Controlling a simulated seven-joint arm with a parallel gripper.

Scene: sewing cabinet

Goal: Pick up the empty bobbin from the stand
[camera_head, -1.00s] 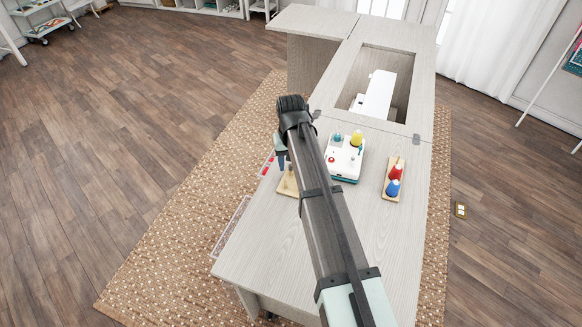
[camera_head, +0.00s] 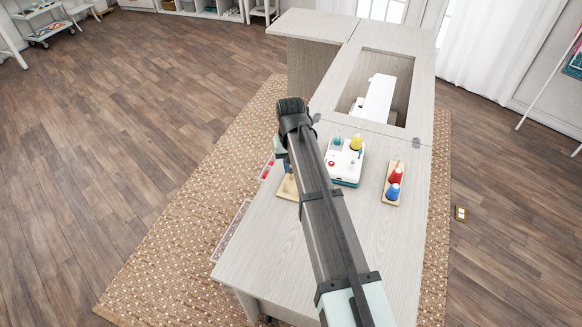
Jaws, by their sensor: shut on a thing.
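My gripper (camera_head: 284,164) hangs at the far end of my arm, just left of it, above the left edge of the cabinet top. It is small and partly covered by my wrist. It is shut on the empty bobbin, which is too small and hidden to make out. A light wooden stand (camera_head: 287,188) lies on the cabinet top below the gripper. My arm covers its right part, so I cannot tell whether the bobbin touches it.
Right of my arm on the cabinet top (camera_head: 290,250) stand a white machine (camera_head: 347,170) with a yellow spool and a wooden rack (camera_head: 391,198) with red and blue spools. A white sewing machine (camera_head: 379,97) sits in the cabinet's opening. The front top is clear.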

